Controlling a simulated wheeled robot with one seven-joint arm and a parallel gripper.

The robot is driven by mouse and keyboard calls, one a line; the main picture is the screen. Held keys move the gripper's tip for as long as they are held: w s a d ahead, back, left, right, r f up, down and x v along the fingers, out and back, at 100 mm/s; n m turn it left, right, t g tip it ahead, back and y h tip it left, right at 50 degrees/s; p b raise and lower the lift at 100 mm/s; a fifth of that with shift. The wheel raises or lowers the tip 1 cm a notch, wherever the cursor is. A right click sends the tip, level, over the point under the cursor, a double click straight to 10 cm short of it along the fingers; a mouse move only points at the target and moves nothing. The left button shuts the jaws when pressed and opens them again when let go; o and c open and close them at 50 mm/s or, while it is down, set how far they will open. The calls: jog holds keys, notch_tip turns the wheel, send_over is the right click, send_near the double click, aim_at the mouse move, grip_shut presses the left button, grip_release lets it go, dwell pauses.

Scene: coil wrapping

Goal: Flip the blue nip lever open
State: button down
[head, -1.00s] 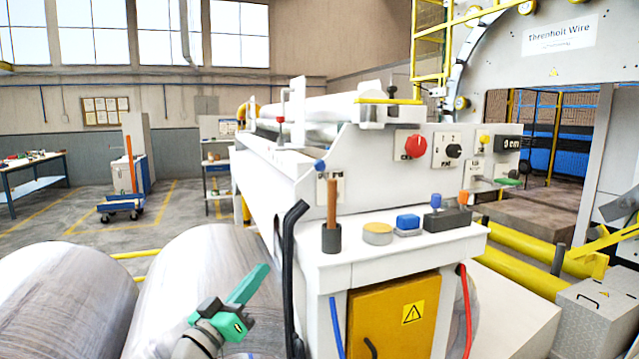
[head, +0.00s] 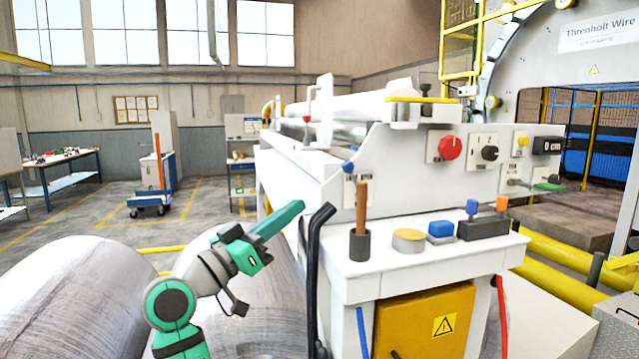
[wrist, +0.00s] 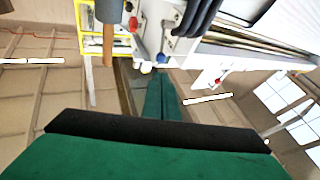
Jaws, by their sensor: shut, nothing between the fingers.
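The nip lever shows as a small blue knob (head: 347,167) at the left front corner of the white machine's upper panel. It sits just above a label plate (head: 350,191) whose legible word looks like OPEN. My green gripper (head: 297,207) is shut and empty, to the left of the knob and lower in the picture, apart from it. In the wrist view the closed fingers (wrist: 160,90) point toward the machine, and a small blue knob (wrist: 161,58) appears just beyond their tips. The lever's shaft is too small to make out.
A black curved bar (head: 314,260) stands close right of my gripper.

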aim_at(344, 170)
jog(key=x, duration=1.3)
jog(key=shift+r, duration=0.15)
jog(key=shift+w+d, duration=0.2)
jog(key=shift+w, duration=0.25)
